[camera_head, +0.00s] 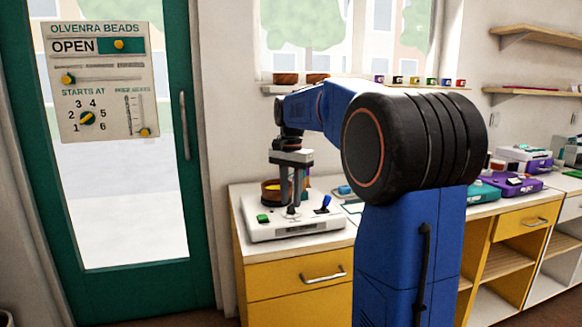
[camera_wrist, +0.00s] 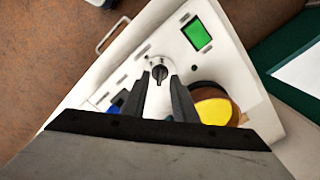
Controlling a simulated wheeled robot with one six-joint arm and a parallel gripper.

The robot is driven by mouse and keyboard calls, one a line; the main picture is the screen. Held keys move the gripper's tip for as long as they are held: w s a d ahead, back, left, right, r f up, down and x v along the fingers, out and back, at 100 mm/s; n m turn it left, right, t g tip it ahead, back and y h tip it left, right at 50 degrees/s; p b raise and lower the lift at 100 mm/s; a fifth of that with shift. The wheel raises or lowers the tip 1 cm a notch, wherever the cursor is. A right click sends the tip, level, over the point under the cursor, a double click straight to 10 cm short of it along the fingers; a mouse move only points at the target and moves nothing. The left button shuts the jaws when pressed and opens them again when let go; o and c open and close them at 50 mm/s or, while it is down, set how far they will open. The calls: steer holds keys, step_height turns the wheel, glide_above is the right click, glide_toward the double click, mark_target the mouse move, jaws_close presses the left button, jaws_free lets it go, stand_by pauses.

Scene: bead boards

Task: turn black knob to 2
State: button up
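The black knob (camera_wrist: 159,73) sits on a light round dial on top of a white machine (camera_head: 300,231). In the wrist view it shows between the tips of my gripper's two fingers. My gripper (camera_head: 291,208) points down over the machine in the head view. It is open, with a finger on each side of the knob and light gaps between them. I cannot tell whether the tips reach down around the knob or stop just above it. The marks around the dial are too small to read, so the knob's setting is unclear. In the head view the fingers mostly hide the knob.
The machine also carries a green button (camera_wrist: 197,34), a blue lever (camera_head: 325,203) and a brown bowl with yellow contents (camera_wrist: 214,106), close beside one finger. It stands on a white counter over a yellow drawer (camera_head: 300,277). A door sign (camera_head: 98,80) has another dial.

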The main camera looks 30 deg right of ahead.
mark_target(291, 205)
step_height(291, 205, up, 16)
stand_by(0.5)
steer(key=shift+a, duration=0.1)
steer(key=s+a+f+n+t, duration=0.1)
steer(key=s+a+f+n, duration=0.3)
steer(key=s+f, duration=0.6)
steer(key=s+a+f+n+t, duration=0.2)
steer(key=s+a+f+n, duration=0.2)
steer(key=s+a+f, duration=0.3)
steer(key=s+a+f+n+t, duration=0.1)
steer(key=s+a+f+n, duration=0.4)
steer(key=s+f, duration=0.8)
steer(key=shift+s+a+f+t, duration=0.25)
steer(key=shift+f+t, duration=0.15)
steer(key=shift+f, duration=0.35)
